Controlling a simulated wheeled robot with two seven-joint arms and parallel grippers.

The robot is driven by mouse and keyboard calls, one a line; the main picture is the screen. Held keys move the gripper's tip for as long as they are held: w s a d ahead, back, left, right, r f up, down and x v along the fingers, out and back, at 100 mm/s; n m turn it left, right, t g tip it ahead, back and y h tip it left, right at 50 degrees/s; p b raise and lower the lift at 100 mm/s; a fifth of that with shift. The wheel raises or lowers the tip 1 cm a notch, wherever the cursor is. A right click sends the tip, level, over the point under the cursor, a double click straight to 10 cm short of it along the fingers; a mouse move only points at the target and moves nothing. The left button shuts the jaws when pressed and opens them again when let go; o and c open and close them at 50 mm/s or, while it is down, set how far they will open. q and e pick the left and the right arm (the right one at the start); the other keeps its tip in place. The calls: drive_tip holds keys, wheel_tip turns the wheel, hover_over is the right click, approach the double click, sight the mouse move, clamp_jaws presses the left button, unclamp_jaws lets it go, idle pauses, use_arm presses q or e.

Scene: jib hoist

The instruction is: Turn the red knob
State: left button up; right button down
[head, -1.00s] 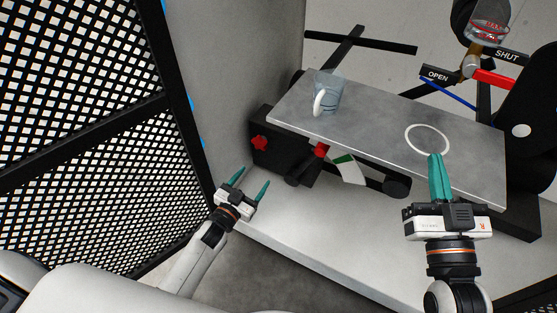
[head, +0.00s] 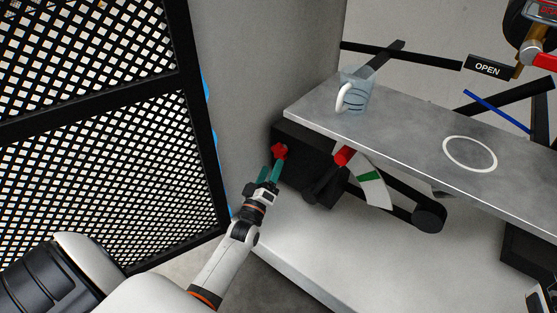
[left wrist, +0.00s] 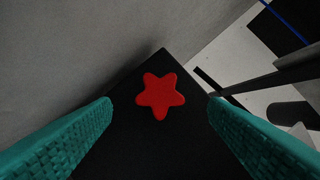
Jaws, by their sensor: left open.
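The red knob (head: 279,151) is star-shaped and sits on the face of a black box (head: 298,165) under the left end of the grey table. In the left wrist view the red knob (left wrist: 160,96) lies between and beyond the two teal fingers, with clear space on both sides. My left gripper (head: 271,172) is open and points at the knob from just in front of it. I cannot tell the exact gap to the knob. Only a small piece of what looks like my right arm shows at the lower right edge; its jaws are out of view.
A clear mug (head: 355,92) stands on the table (head: 415,127), near a white ring (head: 470,153). Right of the box are a red-tipped lever (head: 342,155) and a white-green dial (head: 374,185). A grey wall and black mesh panel (head: 90,170) stand close on the left. An OPEN sign (head: 488,68) is at upper right.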

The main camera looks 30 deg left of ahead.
sight(278, 154)
use_arm(q)
drive_tip(key=b+x, duration=0.1)
drive_tip(key=x, duration=0.4)
drive_tip(key=shift+w+r+b, duration=0.1)
drive_tip(key=shift+w+b, duration=0.25)
drive_tip(key=shift+w, duration=0.05)
drive_tip(key=shift+c, duration=0.6)
